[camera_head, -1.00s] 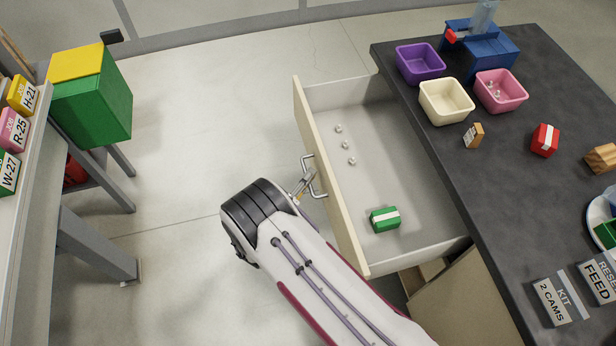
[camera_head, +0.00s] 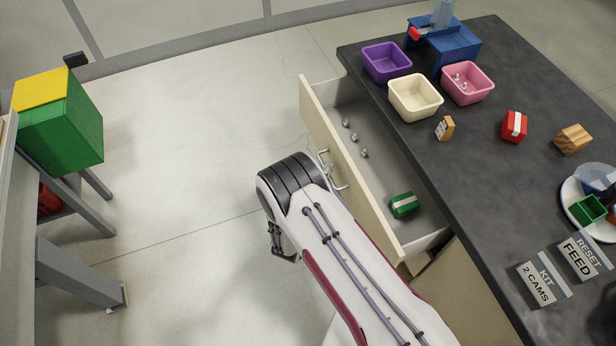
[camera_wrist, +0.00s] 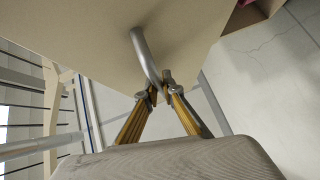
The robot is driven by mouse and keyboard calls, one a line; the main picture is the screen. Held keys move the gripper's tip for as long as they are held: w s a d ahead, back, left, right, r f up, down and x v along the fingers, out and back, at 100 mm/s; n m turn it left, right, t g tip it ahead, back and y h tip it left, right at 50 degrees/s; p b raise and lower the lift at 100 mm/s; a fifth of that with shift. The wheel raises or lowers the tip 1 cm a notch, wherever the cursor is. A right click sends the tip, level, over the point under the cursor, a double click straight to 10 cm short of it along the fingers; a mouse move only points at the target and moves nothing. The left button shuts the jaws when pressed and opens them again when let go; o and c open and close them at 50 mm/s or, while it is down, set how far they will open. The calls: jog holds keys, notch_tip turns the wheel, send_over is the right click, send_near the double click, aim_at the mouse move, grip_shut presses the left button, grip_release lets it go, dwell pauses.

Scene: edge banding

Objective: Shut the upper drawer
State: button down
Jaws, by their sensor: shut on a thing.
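The upper drawer (camera_head: 345,172) is pulled partly out of the dark-topped bench, its cream front facing left. A silver bar handle (camera_head: 331,172) is on that front; it also shows large in the wrist view (camera_wrist: 146,56). My gripper (camera_wrist: 158,86) is at the handle, its fingertips shut on the bar's end. In the head view my arm mostly hides the gripper. Inside the drawer lie a green block with a pale band (camera_head: 403,204) and several small metal pieces (camera_head: 354,138).
On the bench top (camera_head: 455,190) stand a purple bin (camera_head: 387,63), a cream bin (camera_head: 415,97), a pink bin (camera_head: 467,83), a red block (camera_head: 514,126) and a wooden block (camera_head: 573,139). A green and yellow box (camera_head: 60,125) stands at left. Open floor lies left of the drawer.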

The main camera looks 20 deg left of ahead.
jog(key=w+d, duration=1.1)
jog(key=shift+w+d, duration=0.25)
jog(key=shift+d, duration=0.05)
jog(key=shift+w+d, duration=0.1)
jog(key=c, duration=2.2)
grip_release()
jog(key=shift+o, duration=0.2)
jog(key=shift+s, duration=0.35)
jog(key=s+r, duration=0.1)
jog(key=s, duration=1)
jog(key=shift+s+r, duration=0.15)
jog(key=shift+r, duration=0.25)
